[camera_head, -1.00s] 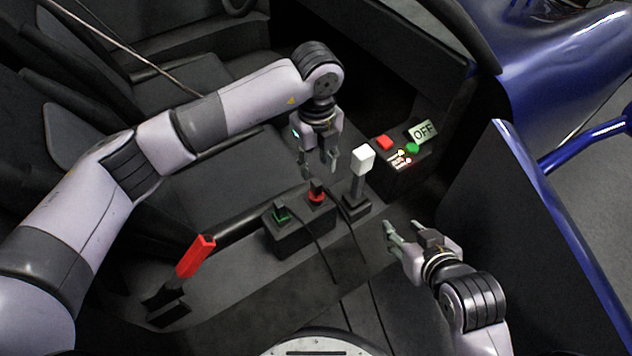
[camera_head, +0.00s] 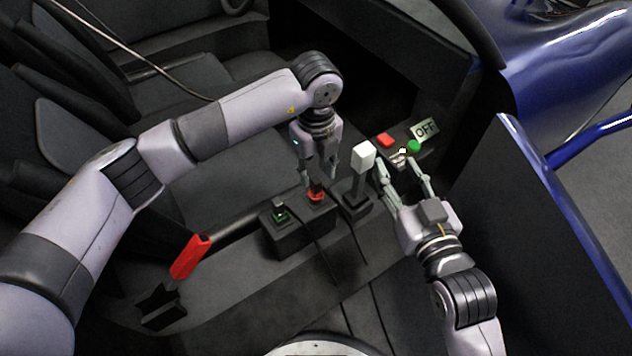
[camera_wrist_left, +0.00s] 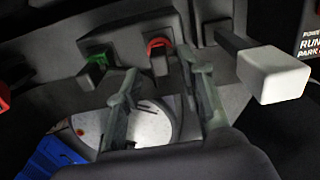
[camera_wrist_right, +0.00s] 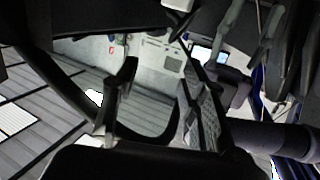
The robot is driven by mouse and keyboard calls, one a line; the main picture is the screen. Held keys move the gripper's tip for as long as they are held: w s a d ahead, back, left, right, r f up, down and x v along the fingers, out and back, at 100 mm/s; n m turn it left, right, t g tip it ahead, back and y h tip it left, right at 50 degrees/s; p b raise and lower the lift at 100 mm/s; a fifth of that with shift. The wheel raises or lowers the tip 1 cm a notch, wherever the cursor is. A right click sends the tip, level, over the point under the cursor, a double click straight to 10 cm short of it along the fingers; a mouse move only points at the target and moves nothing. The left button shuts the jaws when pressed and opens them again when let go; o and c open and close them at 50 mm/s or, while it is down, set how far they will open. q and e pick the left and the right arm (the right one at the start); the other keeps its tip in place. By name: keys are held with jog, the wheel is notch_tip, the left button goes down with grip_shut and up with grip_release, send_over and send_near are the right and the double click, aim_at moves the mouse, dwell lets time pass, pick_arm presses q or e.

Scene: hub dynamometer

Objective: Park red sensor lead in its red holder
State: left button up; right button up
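The red holder (camera_head: 316,197) is a red ring on a black block left of the white-topped lever. The red sensor lead's black plug (camera_wrist_left: 159,64) stands at that ring in the left wrist view; its seating depth is unclear. A dark cable runs down from the block. My left gripper (camera_head: 318,178) points down just above the red ring, its fingers apart on either side of the plug. A clear gap shows between the fingers in the left wrist view (camera_wrist_left: 163,95). My right gripper (camera_head: 404,180) is open and empty in front of the control panel.
A green ring (camera_head: 279,213) with another plug sits beside the red one. The white-knobbed lever (camera_head: 363,157) stands between my grippers. A panel with a red button (camera_head: 385,140), a green button (camera_head: 414,146) and an OFF sign (camera_head: 425,130) lies behind. A red-handled lever (camera_head: 191,257) stands left.

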aim_at(316, 179)
pick_arm(q)
notch_tip(316, 179, down, 4)
jog(key=shift+r+b, duration=0.15)
jog(key=shift+b, duration=0.85)
jog(key=shift+f, duration=0.35)
pick_arm(e)
notch_tip(316, 179, up, 11)
jog(key=s+a+t+y, duration=0.1)
jog(key=t+y, duration=0.1)
jog(key=t, duration=0.4)
jog(key=shift+s+f+t, duration=0.15)
jog(key=shift+s+t, duration=0.15)
jog(key=shift+s, duration=0.05)
pick_arm(q)
jog(key=shift+c, duration=0.2)
grip_shut()
jog(key=shift+r, duration=0.2)
pick_arm(e)
jog(key=shift+w+f, duration=0.25)
jog(key=shift+f, duration=0.2)
pick_arm(q)
jog(key=shift+r, duration=0.1)
pick_arm(e)
jog(key=shift+w+f+g, duration=0.1)
jog(key=shift+f+g, duration=0.1)
jog(key=shift+g, duration=0.3)
jog(key=shift+w+f, duration=0.1)
jog(key=shift+f, duration=0.1)
